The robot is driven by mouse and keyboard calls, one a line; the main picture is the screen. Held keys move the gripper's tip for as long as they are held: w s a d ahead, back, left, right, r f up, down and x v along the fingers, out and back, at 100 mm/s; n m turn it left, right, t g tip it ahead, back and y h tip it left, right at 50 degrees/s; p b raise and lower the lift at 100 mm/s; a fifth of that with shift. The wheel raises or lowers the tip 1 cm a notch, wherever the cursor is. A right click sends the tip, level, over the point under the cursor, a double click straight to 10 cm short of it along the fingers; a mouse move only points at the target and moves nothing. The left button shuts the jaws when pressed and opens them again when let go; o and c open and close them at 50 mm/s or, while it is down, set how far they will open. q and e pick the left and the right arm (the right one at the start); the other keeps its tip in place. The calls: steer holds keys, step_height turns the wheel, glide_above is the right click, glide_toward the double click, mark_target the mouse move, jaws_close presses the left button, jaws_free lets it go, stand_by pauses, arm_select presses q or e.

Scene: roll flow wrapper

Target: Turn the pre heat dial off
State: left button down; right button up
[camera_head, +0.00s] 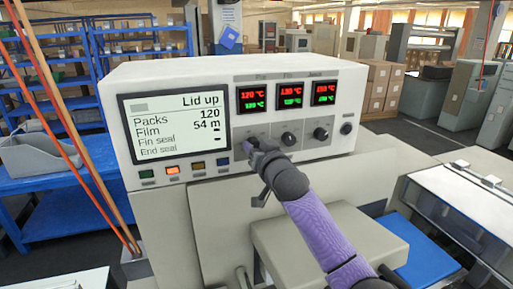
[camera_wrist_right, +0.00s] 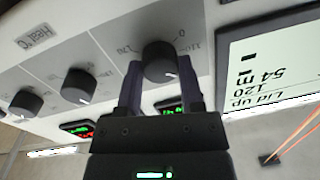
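The pre heat dial (camera_wrist_right: 160,60) is a round black knob, the leftmost of three on the panel in the head view. There my right gripper (camera_head: 253,146) reaches it from the front and hides most of it. In the right wrist view my right gripper (camera_wrist_right: 160,74) has one finger on each side of the dial, and both appear to touch it. A small white mark shows on the dial's face between the fingers. The pre heat display (camera_head: 251,98) reads 120 °C in red, with a green figure below. My left gripper is in neither view.
Two similar dials, the middle one (camera_head: 288,138) and the right one (camera_head: 321,134), sit close beside. A black knob (camera_head: 346,128) is farther right. The status screen (camera_head: 179,124) reads "Lid up", above several coloured buttons. Orange cords (camera_head: 75,145) hang at the left.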

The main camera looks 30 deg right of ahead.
jaws_close()
steer(key=n+p, duration=0.3)
steer(key=n, duration=0.1)
steer(key=shift+r, duration=0.2)
steer(key=n+p, duration=0.2)
steer(key=n, duration=0.2)
steer(key=shift+n+g, duration=0.3)
steer(key=n+p, duration=0.1)
steer(key=n, duration=0.3)
steer(key=shift+a+f+n+p, duration=0.1)
steer(key=shift+f+n+p, duration=0.05)
steer(key=shift+n+p, duration=0.15)
